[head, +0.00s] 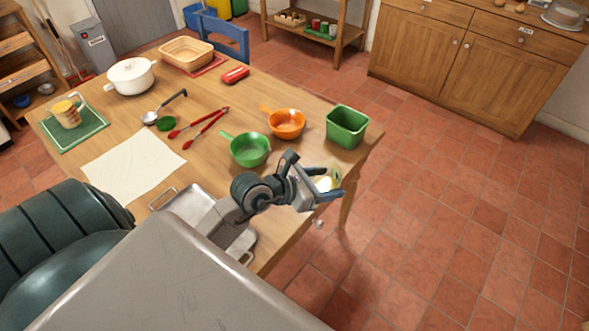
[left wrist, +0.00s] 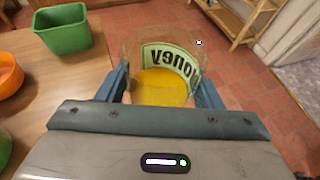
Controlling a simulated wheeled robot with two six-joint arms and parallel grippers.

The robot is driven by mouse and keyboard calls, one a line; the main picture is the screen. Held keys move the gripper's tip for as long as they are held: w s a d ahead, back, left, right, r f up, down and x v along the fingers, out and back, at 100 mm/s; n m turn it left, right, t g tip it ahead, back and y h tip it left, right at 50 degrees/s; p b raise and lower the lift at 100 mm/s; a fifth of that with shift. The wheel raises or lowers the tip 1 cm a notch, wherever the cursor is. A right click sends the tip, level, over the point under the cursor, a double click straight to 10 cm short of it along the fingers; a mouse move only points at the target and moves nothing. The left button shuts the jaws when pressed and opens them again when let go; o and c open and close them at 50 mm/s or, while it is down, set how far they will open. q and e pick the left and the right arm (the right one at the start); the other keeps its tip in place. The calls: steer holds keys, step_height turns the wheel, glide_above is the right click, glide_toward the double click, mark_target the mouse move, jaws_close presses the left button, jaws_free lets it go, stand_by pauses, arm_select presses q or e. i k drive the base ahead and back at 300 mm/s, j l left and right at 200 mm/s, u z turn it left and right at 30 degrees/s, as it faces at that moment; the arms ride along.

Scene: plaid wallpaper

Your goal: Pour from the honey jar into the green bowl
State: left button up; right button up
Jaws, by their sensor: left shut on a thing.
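The honey jar (left wrist: 160,88) is clear, with yellow honey in it and a pale green "honey" label. My left gripper (left wrist: 163,95) is shut on the jar, with a blue finger on each side. In the head view my left gripper (head: 325,187) holds the jar (head: 324,183) near the table's right edge, and the fingers partly hide it. The green bowl (head: 250,149), with a handle to its upper left, stands on the table left of and beyond the gripper. Its inside looks empty. My right gripper is not in view.
An orange bowl (head: 286,124) and a square green bin (head: 346,127) stand beyond the green bowl. Red tongs (head: 203,126), a ladle (head: 165,107) and a white cloth (head: 133,160) lie to the left. A metal tray (head: 190,203) lies under my arm.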

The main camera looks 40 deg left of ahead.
mark_target(249, 150)
steer(key=i+l+u, duration=0.1)
steer(key=u, duration=0.6)
steer(key=i+l+u, duration=0.15)
steer(key=l+u, duration=0.15)
steer(key=l, duration=0.15)
steer(key=i+l+u, duration=0.15)
steer(key=l+u, duration=0.15)
steer(key=l, duration=0.15)
steer(key=i+l+u, duration=0.1)
steer(key=l+u, duration=0.2)
steer(key=l, duration=0.95)
steer(key=i+l+u, duration=0.1)
steer(key=l, duration=0.65)
